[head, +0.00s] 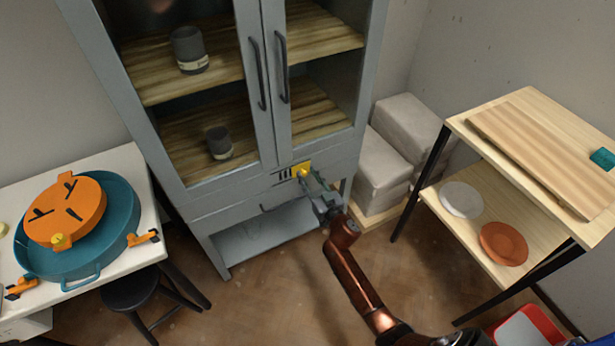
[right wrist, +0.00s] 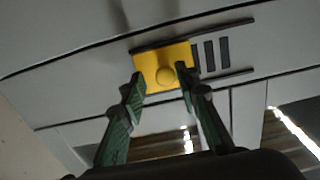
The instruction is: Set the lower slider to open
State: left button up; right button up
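A yellow slider (head: 301,169) with a round knob sits on the grey front of the cabinet, under its glass doors. In the head view it is at the right end of its track, with dark bars (head: 284,174) to its left. In the right wrist view the yellow slider (right wrist: 163,59) shows up close, the bars (right wrist: 211,54) to its right. My right gripper (head: 309,184) is at the slider, fingers apart. In the right wrist view the fingertips (right wrist: 161,82) are on either side of the knob; I cannot tell whether they touch it. My left gripper is out of view.
The cabinet (head: 250,60) holds two dark cups behind its doors. A white table (head: 120,165) with a teal tray and orange disc is at the left, a black stool (head: 130,288) below. Grey bags (head: 405,128) and a wooden shelf (head: 455,125) stand at the right.

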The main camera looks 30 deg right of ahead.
jog(key=shift+o, duration=0.3)
jog(key=shift+a, duration=0.1)
jog(key=shift+s, duration=0.1)
jog(key=s+a, duration=0.1)
jog(key=s, duration=1)
jog(key=shift+s, duration=0.35)
